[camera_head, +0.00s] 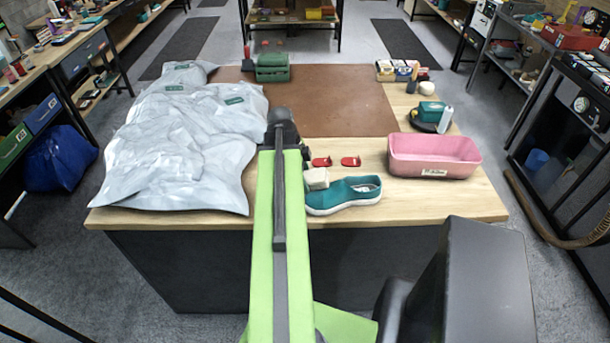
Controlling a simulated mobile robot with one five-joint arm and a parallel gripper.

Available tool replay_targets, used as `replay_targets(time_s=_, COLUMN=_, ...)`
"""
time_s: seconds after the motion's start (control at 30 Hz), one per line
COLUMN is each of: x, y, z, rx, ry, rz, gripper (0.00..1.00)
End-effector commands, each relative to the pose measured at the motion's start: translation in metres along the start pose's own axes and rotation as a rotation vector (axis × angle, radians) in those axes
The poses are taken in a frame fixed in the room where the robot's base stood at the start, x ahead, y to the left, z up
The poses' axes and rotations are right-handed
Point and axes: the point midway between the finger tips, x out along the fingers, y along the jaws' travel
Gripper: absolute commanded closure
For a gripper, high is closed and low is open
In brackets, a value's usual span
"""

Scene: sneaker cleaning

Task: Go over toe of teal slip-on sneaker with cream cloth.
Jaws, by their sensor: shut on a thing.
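The teal slip-on sneaker (346,192) with a white sole lies on the wooden table near its front edge. Its toe points left and its opening is at the right. The cream cloth (316,179) is a small folded block at the toe end, at or just above the toe; I cannot tell whether they touch. My gripper (307,167) is shut on the cream cloth, mostly hidden behind my green arm.
Two red items (336,162) lie behind the sneaker. A pink tub (433,156) stands to the right. A crumpled grey sheet (180,135) covers the table's left. A brown mat (345,105) and a green box (272,68) are farther back.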

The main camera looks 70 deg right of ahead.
Motion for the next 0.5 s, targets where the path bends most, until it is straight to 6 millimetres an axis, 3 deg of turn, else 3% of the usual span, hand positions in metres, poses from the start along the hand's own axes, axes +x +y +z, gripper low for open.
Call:
replay_targets(time_s=0.27, x=0.003, y=-0.004, z=0.0, rx=0.0, ry=0.0, rz=-0.001, gripper=0.77)
replay_targets(time_s=0.5, x=0.002, y=-0.026, z=0.002, rx=0.0, ry=0.0, rz=-0.001, gripper=0.77)
